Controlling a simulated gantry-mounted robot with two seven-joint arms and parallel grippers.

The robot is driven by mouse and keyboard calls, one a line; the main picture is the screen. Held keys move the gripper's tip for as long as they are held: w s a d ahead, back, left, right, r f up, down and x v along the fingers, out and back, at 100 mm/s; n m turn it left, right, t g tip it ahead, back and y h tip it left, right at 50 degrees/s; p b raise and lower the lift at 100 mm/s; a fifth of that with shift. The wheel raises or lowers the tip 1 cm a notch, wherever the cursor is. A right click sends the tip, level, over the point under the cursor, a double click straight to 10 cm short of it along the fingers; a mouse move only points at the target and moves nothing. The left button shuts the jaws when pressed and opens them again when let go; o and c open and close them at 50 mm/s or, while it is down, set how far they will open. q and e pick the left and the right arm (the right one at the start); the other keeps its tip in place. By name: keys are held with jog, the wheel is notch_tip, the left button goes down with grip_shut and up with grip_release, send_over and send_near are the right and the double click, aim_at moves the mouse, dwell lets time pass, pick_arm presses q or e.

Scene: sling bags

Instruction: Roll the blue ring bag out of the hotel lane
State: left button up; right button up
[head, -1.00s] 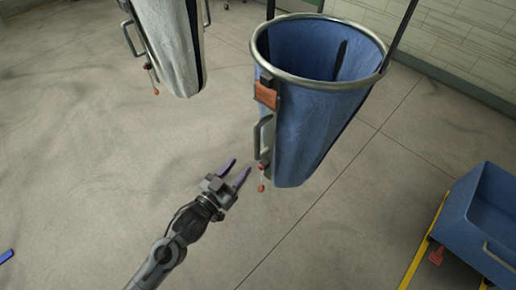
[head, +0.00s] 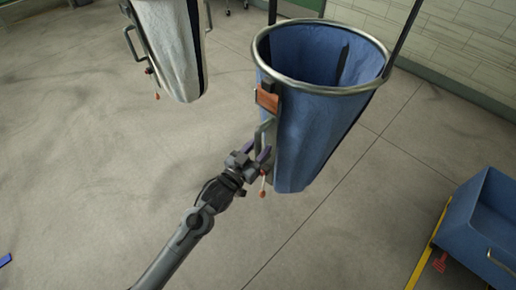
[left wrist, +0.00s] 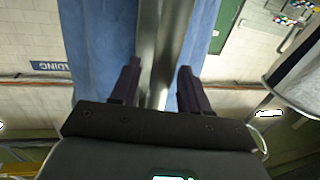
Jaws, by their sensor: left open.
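The blue ring bag (head: 315,130) hangs from a round metal ring, with an orange-brown tag (head: 267,98) near its rim. A grey handle (head: 262,135) is on its left side, and a small red-tipped cord (head: 263,185) hangs below. My left gripper (head: 259,155) is at the lower part of this handle. In the left wrist view my left gripper's two dark fingers (left wrist: 158,88) are apart, with a metal bar (left wrist: 160,50) between them and blue cloth behind. Whether the fingers touch the bar cannot be told. My right gripper is not in view.
A white ring bag (head: 172,50) with its own handle hangs at the upper left. A blue cart (head: 478,225) stands at the lower right beside a yellow floor line (head: 428,245).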

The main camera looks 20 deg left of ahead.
pick_arm(q)
jog(key=shift+c, duration=0.4)
grip_shut()
jog(key=shift+d, duration=0.1)
